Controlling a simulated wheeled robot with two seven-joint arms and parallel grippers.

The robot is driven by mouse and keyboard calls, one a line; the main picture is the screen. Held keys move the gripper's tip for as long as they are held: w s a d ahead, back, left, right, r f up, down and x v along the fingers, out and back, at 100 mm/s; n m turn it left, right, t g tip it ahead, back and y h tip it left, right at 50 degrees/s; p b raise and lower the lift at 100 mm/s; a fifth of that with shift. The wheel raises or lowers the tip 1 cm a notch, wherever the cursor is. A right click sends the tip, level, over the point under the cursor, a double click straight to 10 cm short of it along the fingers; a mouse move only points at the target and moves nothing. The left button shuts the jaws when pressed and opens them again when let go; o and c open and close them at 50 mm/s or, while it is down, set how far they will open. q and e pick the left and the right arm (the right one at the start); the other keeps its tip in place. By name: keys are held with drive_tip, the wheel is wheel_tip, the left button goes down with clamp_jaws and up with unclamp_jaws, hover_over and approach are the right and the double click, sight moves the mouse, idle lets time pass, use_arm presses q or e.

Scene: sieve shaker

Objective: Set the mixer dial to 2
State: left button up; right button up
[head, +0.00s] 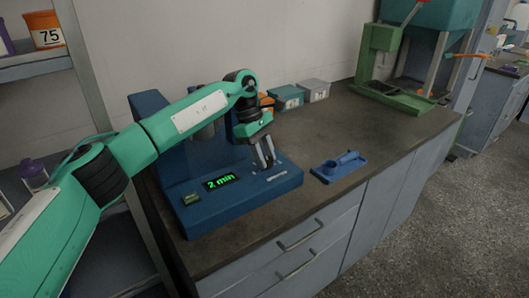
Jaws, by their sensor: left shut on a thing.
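The blue mixer (236,205) stands on the dark counter, with its upright column at the back left. Its display (221,182) reads "2 min" in green. My left gripper (269,167) points down at the right part of the mixer's front panel. Its fingers are shut on the dial, which they largely hide, so its pointer cannot be read. A small green-lit label or button (191,199) sits left of the display, and a light strip (277,177) lies just in front of the fingers. My right gripper is not in view.
A blue tray (325,174) with a blue tool lies right of the mixer. Teal (286,97) and grey (314,91) boxes stand by the wall. A green machine (383,60) stands at the far right. The counter's middle is clear.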

use_arm(q)
drive_tip(key=shift+m, duration=0.5)
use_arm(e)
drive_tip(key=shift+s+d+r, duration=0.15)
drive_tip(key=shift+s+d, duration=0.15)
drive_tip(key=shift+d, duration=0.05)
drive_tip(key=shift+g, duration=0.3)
use_arm(q)
drive_tip(key=o, duration=1)
drive_tip(key=shift+w, duration=0.1)
drive_tip(key=shift+c, duration=0.2)
drive_tip(key=p+v, duration=0.1)
drive_tip(key=v, duration=1.2)
drive_tip(key=shift+w+r+p, duration=0.2)
drive_tip(key=shift+r+p, duration=0.1)
drive_tip(key=shift+r, duration=0.1)
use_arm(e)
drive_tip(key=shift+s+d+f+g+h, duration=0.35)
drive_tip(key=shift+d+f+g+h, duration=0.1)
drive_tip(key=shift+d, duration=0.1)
